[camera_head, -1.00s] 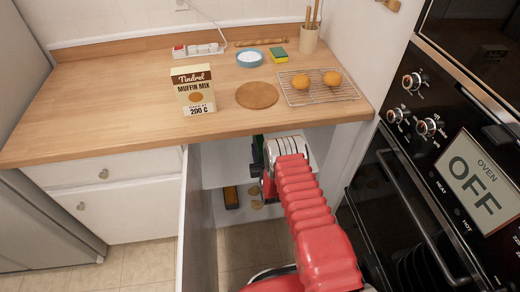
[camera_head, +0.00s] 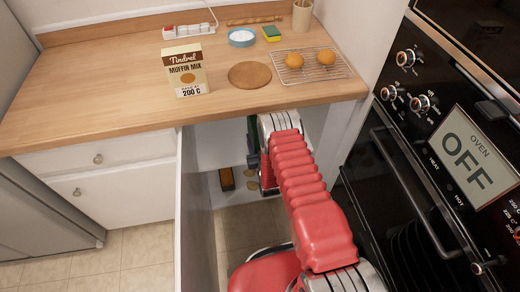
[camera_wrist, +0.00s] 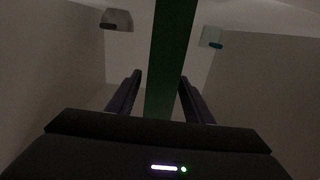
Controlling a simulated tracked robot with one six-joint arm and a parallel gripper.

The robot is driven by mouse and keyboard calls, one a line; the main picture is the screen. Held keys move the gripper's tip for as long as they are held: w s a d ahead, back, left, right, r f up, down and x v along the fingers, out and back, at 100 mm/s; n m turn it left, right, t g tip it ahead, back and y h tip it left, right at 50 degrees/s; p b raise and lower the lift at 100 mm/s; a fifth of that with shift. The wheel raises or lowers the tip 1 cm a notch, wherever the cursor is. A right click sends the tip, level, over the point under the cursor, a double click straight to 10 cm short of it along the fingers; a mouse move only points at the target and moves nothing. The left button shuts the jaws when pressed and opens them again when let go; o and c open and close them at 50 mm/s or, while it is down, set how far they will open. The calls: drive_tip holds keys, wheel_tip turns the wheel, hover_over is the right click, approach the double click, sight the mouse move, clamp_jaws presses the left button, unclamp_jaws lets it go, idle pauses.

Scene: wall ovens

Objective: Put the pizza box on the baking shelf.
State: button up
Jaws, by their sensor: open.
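In the wrist view my gripper (camera_wrist: 161,92) is open, with one dark finger on each side of a narrow upright green thing (camera_wrist: 170,55). This may be the pizza box seen edge-on; no label shows. In the head view a dark green edge (camera_head: 252,135) shows beside my arm inside the open cabinet under the counter; my gripper is hidden there. I cannot make out a baking shelf. The oven (camera_head: 410,190) at the right has its door shut, and its panel reads OFF.
The cabinet door (camera_head: 195,215) stands open left of my arm. Cabinet walls close in on both sides.

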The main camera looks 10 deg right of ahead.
sight(258, 145)
drive_tip(key=s, duration=0.6)
drive_tip(key=shift+s, duration=0.15)
idle(0.6)
drive_tip(key=s+f+g, duration=0.8)
drive_tip(key=f+g, duration=0.1)
drive_tip(key=f, duration=0.4)
drive_tip(key=s+r+g, duration=0.1)
drive_tip(key=s+r, duration=0.8)
drive_tip(key=r, duration=1.1)
drive_tip(key=s+r+g, duration=0.1)
drive_tip(key=s+r, duration=0.9)
drive_tip(key=r, duration=1.1)
drive_tip(key=s+r+g, duration=0.1)
drive_tip(key=s+r, duration=0.8)
drive_tip(key=r, duration=1.2)
drive_tip(key=shift+s, duration=0.35)
